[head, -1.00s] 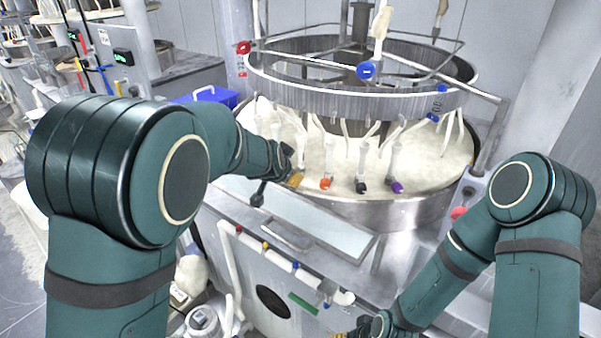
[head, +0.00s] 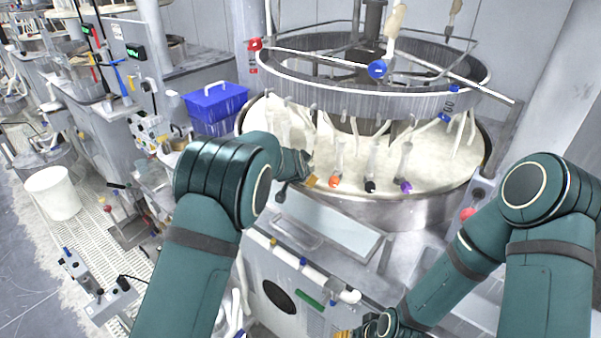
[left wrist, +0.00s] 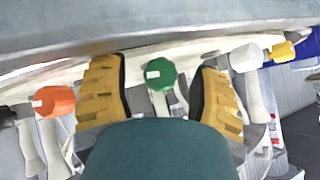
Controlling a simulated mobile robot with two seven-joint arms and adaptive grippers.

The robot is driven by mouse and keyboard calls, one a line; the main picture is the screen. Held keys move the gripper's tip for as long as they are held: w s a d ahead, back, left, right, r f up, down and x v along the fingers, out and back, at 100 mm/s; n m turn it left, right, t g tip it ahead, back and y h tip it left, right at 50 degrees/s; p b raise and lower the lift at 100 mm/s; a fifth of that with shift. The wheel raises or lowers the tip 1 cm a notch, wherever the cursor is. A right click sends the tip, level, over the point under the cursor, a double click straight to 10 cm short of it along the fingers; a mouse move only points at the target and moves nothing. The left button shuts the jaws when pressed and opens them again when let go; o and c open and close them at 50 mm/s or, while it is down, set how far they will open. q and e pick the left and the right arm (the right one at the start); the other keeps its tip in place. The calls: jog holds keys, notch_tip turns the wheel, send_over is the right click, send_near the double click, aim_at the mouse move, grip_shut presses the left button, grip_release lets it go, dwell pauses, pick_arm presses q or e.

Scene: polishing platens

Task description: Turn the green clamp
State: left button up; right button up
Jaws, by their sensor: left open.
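The green clamp (left wrist: 160,74) is a round green knob with a small white mark, on a pale stem in the left wrist view. It sits between the two yellow-padded fingers of my left gripper (left wrist: 160,88), with a gap on each side. The left gripper is open. In the head view the left gripper (head: 298,184) is at the near rim of the round tank, mostly behind my own arm, and the green clamp is hidden there. My right gripper (head: 352,334) shows only in part at the bottom edge; its fingers are unclear.
An orange clamp (left wrist: 54,101), a white clamp (left wrist: 246,58) and a yellow clamp (left wrist: 283,50) flank the green one. Black (head: 370,186) and purple (head: 405,187) clamps stand farther right. A metal ring (head: 370,98) hangs above the tank. A blue bin (head: 215,103) stands behind left.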

pick_arm(q)
jog(key=shift+f, duration=0.1)
jog(key=shift+c, duration=0.2)
grip_shut()
jog(key=h+b, duration=0.1)
jog(key=b, duration=0.1)
jog(key=n+g+h+b, duration=0.1)
jog(key=b, duration=0.1)
jog(key=shift+w+a+f, duration=0.15)
jog(key=shift+a, duration=0.05)
jog(key=shift+n+g+h+b, duration=0.4)
jog(key=shift+n+h+b, duration=0.2)
jog(key=shift+h+b, duration=0.35)
jog(key=shift+n+g+h+b, duration=0.3)
jog(key=shift+g+h+b, duration=0.15)
jog(key=shift+b, duration=0.2)
jog(key=shift+d, duration=0.1)
